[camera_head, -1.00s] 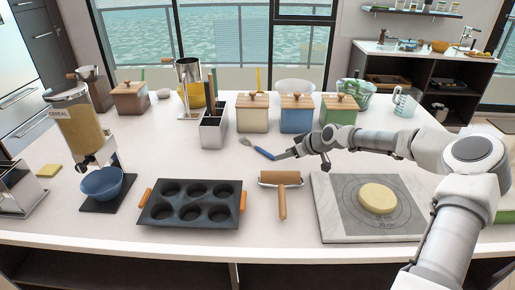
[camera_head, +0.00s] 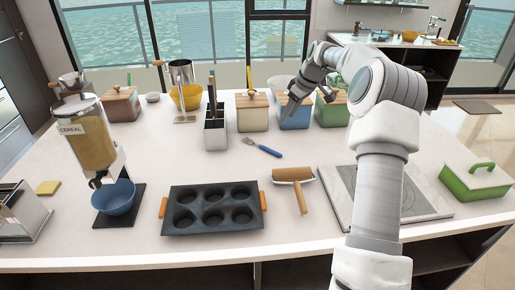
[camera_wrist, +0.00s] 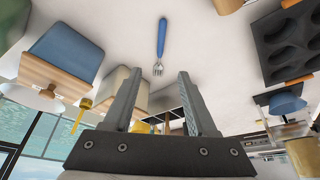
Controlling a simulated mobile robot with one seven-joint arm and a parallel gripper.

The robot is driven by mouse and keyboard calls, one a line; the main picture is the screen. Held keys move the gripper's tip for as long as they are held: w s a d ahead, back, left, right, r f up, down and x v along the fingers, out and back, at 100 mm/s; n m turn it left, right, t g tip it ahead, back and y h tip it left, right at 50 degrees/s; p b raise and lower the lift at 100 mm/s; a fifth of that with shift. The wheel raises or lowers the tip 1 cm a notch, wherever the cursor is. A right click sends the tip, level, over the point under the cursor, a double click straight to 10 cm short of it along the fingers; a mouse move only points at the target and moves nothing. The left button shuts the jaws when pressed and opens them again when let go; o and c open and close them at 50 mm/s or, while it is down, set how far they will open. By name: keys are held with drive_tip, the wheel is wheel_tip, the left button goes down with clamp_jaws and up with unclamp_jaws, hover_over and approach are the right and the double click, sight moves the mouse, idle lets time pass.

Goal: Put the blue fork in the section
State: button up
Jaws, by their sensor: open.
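The blue fork (camera_head: 268,151) lies flat on the white counter, its metal tines toward the back left. It also shows in the wrist view (camera_wrist: 161,40), beyond the fingertips, tines toward me. My gripper (camera_head: 288,110) is raised in front of the blue canister, behind and right of the fork. In the wrist view my gripper (camera_wrist: 161,72) has its two fingers apart, with nothing held between them. The metal utensil holder (camera_head: 215,134) with upright sections stands left of the fork, some dark-handled utensils in it. Its inner sections are hard to make out.
A cream canister (camera_head: 252,118) and a blue canister (camera_head: 294,118) stand behind the fork. The counter around the fork is clear.

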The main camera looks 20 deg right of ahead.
hover_over(270, 149)
drive_tip(key=s+d, duration=0.1)
drive_tip(key=s, duration=0.1)
drive_tip(key=f, duration=1)
drive_tip(key=shift+w+d+f, duration=0.15)
drive_tip(key=shift+d+f, duration=0.05)
drive_tip(key=shift+f, duration=0.15)
drive_tip(key=shift+p+x, duration=0.3)
drive_tip(key=shift+x, duration=2.4)
drive_tip(key=shift+f+b, duration=0.25)
drive_tip(key=shift+b, duration=0.05)
clamp_jaws()
